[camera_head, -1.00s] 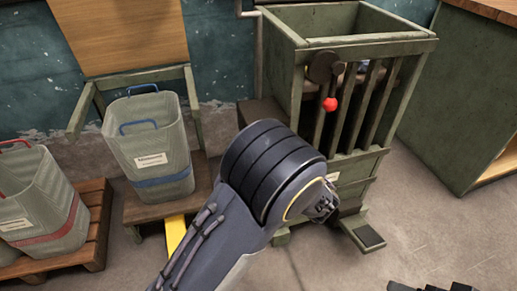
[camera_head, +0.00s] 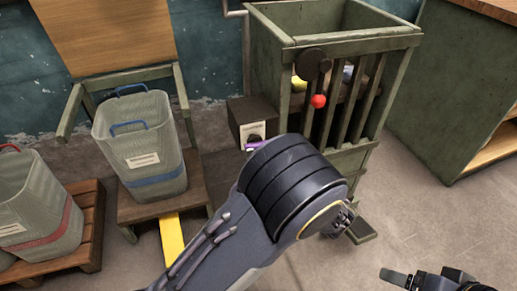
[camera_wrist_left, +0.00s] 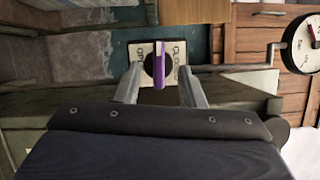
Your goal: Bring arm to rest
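My left arm (camera_head: 290,190) reaches up from the bottom centre in the head view and hides its own gripper. In the left wrist view the left gripper (camera_wrist_left: 159,82) is open, its two fingers apart with visible gaps either side of a purple lever (camera_wrist_left: 159,70). The lever sits on a pale plate (camera_wrist_left: 146,60) marked with open and close lettering; I cannot tell how far it is from the fingertips. The purple lever also shows in the head view (camera_head: 256,145). My right gripper (camera_head: 410,278) is partly in view at the bottom right; its opening is unclear.
A green slatted bin (camera_head: 290,70) with a red knob (camera_head: 318,101) stands beyond my left arm. Grey tubs (camera_head: 145,165) stand left on a wooden stand and pallet (camera_head: 92,245). A green cabinet (camera_head: 455,100) is at right. The floor at right is clear.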

